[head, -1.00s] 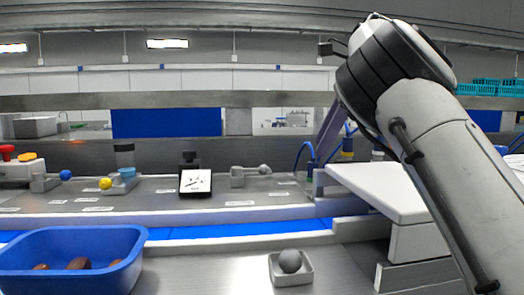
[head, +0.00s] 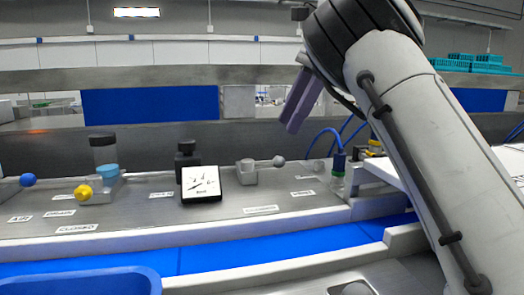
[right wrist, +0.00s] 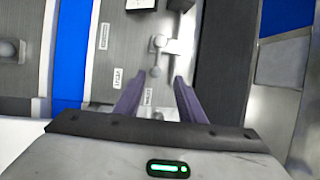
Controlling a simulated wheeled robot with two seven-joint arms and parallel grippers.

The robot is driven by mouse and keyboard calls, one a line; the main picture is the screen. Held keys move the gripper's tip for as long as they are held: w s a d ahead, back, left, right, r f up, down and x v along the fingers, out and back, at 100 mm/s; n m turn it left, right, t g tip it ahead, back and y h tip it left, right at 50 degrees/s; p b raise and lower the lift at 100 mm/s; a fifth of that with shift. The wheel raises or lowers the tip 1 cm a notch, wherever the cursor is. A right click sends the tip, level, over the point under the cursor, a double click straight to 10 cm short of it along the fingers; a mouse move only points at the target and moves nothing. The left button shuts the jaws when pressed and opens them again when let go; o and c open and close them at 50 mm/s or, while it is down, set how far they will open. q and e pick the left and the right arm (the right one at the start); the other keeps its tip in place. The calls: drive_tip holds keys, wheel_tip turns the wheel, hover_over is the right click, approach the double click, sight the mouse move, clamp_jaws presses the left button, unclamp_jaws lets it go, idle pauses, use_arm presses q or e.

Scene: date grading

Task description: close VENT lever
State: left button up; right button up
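A grey lever (head: 246,173) with a grey ball knob (head: 279,161) stands on the steel panel, right of the gauge. Its arm points right, and small labels near it are too small to read, so I cannot confirm which is VENT. The lever also shows in the right wrist view (right wrist: 155,71), ahead of the fingertips. My right gripper (head: 300,100) is above and slightly right of the knob, apart from it. Its two purple fingers (right wrist: 156,88) are spread and empty. My left gripper is out of view.
A black-and-white gauge (head: 201,183) stands left of the grey lever. Farther left are a yellow-knobbed lever (head: 84,192) and a blue ball knob (head: 28,180). Blue hoses and a fitting (head: 338,165) stand to the right. A blue bin (head: 80,283) is at front left.

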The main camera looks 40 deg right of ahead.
sight(275, 159)
drive_tip(key=x, duration=0.9)
drive_tip(key=shift+s+a+f, duration=0.1)
drive_tip(key=shift+s+f, duration=0.1)
drive_tip(key=shift+s, duration=0.05)
clamp_jaws()
